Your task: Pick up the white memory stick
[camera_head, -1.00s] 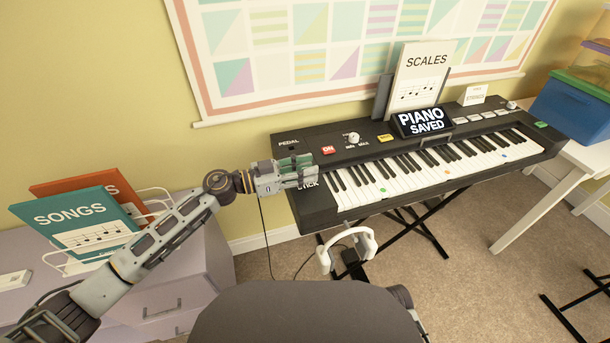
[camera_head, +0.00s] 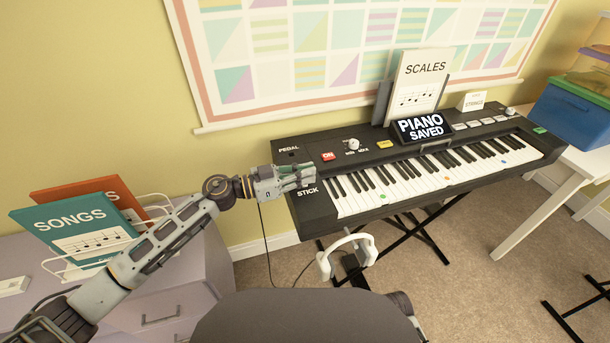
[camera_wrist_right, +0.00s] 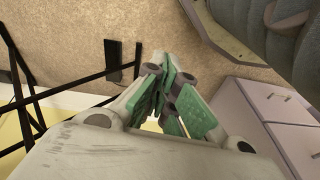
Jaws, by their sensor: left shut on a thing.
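My left gripper (camera_head: 308,175) is at the left end of the black keyboard piano (camera_head: 318,211), just above the printed word STICK. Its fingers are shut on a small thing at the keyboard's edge. The white memory stick itself is hidden between the fingers, so I cannot make out its outline or whether it is still in its slot. My right gripper (camera_wrist_right: 170,95) shows in the right wrist view with its green-padded fingers together and nothing visible between them. It hangs low, away from the keyboard.
The piano's screen (camera_head: 422,127) reads PIANO SAVED. White headphones (camera_head: 346,243) hang in front of the keyboard. A SONGS book (camera_head: 80,225) stands in a rack on the drawer unit (camera_head: 180,290) at left. A blue box (camera_head: 572,112) sits at right.

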